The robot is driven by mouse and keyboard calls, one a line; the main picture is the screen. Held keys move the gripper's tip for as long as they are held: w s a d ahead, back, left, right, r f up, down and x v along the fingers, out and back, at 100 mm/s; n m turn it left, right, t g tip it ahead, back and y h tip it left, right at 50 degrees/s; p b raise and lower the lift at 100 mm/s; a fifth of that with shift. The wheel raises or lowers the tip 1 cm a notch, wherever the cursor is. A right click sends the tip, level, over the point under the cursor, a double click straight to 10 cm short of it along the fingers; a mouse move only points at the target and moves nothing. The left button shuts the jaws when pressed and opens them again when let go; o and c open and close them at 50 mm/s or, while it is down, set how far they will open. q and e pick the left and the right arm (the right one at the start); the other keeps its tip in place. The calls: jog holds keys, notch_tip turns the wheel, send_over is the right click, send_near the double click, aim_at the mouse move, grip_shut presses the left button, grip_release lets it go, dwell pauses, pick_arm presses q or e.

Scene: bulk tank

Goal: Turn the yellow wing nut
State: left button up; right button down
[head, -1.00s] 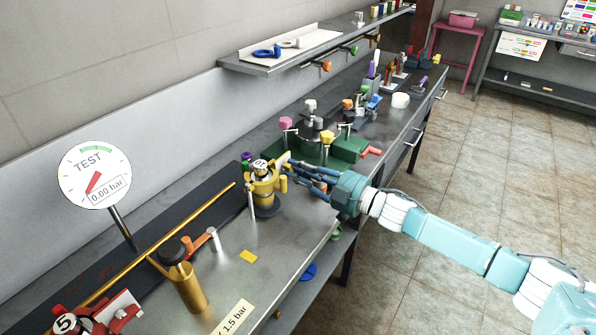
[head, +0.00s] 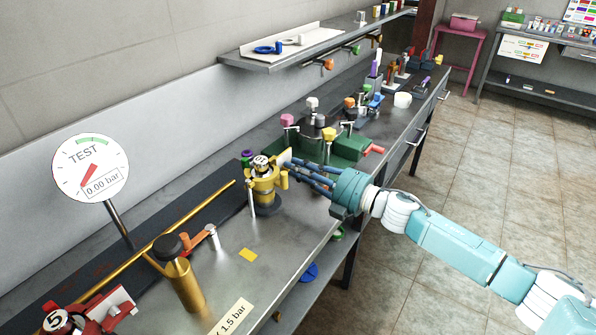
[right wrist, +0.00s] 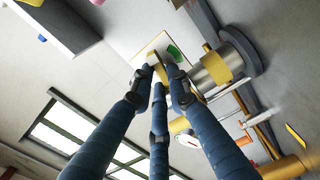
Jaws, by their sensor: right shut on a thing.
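The fitting's silver body (right wrist: 214,68) lies just right of the fingertips. My left gripper is not in view.
A round gauge (head: 91,168) reads 0.00 bar. A brass cylinder (head: 183,285) with a black cap and an orange lever (head: 197,242) stand nearer. A green block (head: 350,147) and colored knobs crowd the bench behind the fitting. Open floor lies right of the bench.

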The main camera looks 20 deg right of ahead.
jog(key=shift+f+n+b, duration=0.15)
jog(key=shift+n+b, duration=0.15)
jog(key=shift+n, duration=0.7)
jog(key=shift+a, duration=0.1)
jog(key=c, duration=1.7)
grip_release()
jog(key=shift+o, duration=0.2)
jog(key=v, duration=1.2)
